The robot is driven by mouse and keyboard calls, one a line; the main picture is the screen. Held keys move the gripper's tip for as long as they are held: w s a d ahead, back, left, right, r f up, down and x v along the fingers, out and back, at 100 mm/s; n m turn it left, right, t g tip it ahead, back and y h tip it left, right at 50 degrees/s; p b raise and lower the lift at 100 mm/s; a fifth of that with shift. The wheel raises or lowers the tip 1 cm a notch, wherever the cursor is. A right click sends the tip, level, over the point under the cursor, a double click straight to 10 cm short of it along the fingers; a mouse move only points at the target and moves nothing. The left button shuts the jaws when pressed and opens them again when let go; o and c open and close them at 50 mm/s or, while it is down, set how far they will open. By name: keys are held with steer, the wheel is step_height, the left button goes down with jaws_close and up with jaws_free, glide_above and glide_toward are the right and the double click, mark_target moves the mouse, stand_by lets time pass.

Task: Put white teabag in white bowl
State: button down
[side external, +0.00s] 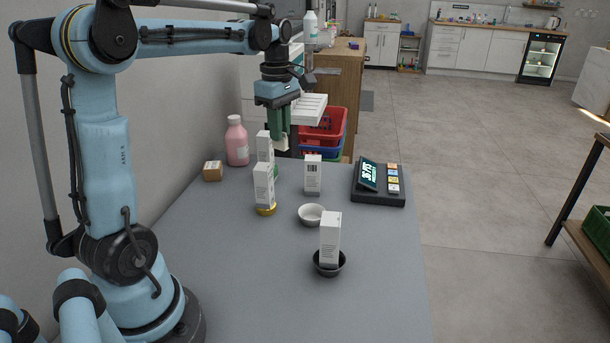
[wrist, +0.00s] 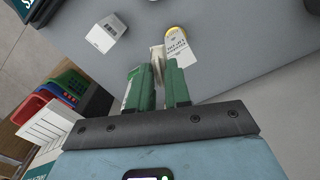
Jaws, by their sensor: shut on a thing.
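The white bowl (side external: 311,215) stands on the grey counter in the side view and looks empty. My gripper (side external: 281,141) is above the far part of the counter, beyond the bowl and to its left. Its green fingers are shut on a small pale thing, seen between the fingertips in the wrist view (wrist: 157,60). Its label is hidden, so I cannot tell whether it is the white teabag. A white printed packet (side external: 313,174) stands alone on the counter behind the bowl, and also shows in the wrist view (wrist: 110,33).
White packets stand in a black bowl (side external: 327,269) at front and a yellow bowl (side external: 266,210) at left; another packet (side external: 264,146) stands behind. A pink bottle (side external: 237,142), a small brown box (side external: 212,171) and a dark display device (side external: 378,197) are nearby.

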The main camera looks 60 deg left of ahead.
steer(key=w+d+m, duration=0.3)
steer(key=d+m, duration=0.1)
steer(key=d, duration=0.4)
glide_above(312, 216)
steer(key=d, duration=0.1)
steer(key=shift+s+f, duration=0.15)
steer(key=shift+f, duration=2.55)
steer(key=shift+s+f, duration=0.15)
steer(key=shift+f, duration=2.5)
steer(key=shift+s+f, duration=0.15)
steer(key=shift+f, duration=2.55)
steer(key=c, duration=1)
jaws_free()
